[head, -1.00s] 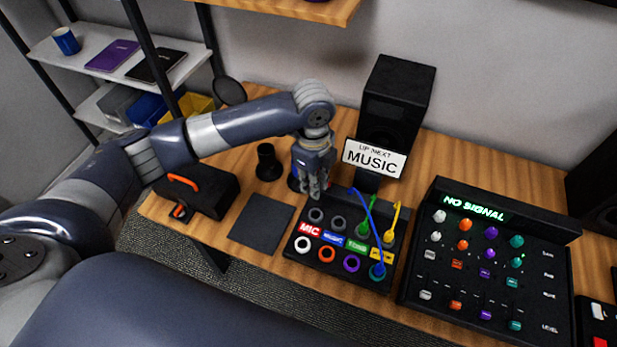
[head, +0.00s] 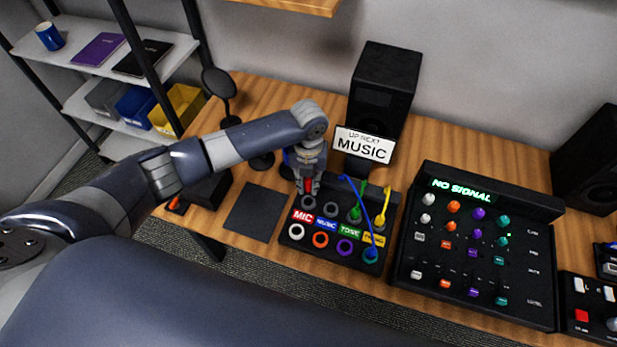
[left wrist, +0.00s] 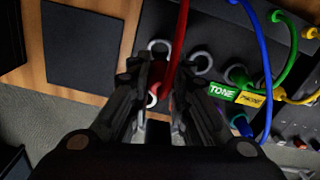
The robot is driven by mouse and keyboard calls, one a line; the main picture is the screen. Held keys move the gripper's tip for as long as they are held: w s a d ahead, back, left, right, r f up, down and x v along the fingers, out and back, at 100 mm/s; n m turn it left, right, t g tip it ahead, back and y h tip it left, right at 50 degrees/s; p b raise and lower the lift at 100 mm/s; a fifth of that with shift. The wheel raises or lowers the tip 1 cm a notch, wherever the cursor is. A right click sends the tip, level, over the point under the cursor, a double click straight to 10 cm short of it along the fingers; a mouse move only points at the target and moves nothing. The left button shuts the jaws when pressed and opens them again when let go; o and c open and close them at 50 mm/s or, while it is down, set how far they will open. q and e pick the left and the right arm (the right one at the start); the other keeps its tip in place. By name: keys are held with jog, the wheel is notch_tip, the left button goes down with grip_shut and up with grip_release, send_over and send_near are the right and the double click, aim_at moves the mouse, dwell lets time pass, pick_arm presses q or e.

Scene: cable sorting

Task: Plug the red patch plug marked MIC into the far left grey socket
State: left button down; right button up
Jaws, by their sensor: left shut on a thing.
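The patch box (head: 284,236) is black, with far grey sockets, labels and near coloured sockets. The far left grey socket (head: 308,205) looks empty and lies behind the MIC label (head: 303,216); its ring (left wrist: 158,44) also shows in the left wrist view. My left gripper (head: 307,190) points down just behind this socket, shut on the red plug (head: 308,185). The red plug (left wrist: 158,74) sits between the fingers in the left wrist view, its red cable (left wrist: 181,35) rising away. The plug's tip is hidden, so I cannot tell its height. My right gripper is not in view.
Green (head: 356,213) and yellow (head: 379,218) plugs stand in far sockets to the right. A blue cable (head: 358,205) arches over the box to the near right socket. A MUSIC sign (head: 362,146) and speaker (head: 382,85) stand behind. The dark mat (head: 254,211) is clear.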

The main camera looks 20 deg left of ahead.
aim_at(308, 192)
pick_arm(q)
jog(key=shift+f+b, duration=2.2)
jog(key=shift+f, duration=0.2)
jog(key=shift+f, duration=0.2)
jog(key=shift+f, duration=0.15)
jog(key=shift+p, duration=0.3)
jog(key=shift+f, duration=0.5)
jog(key=shift+f+b, duration=0.3)
jog(key=shift+b, duration=0.05)
dwell(0.6)
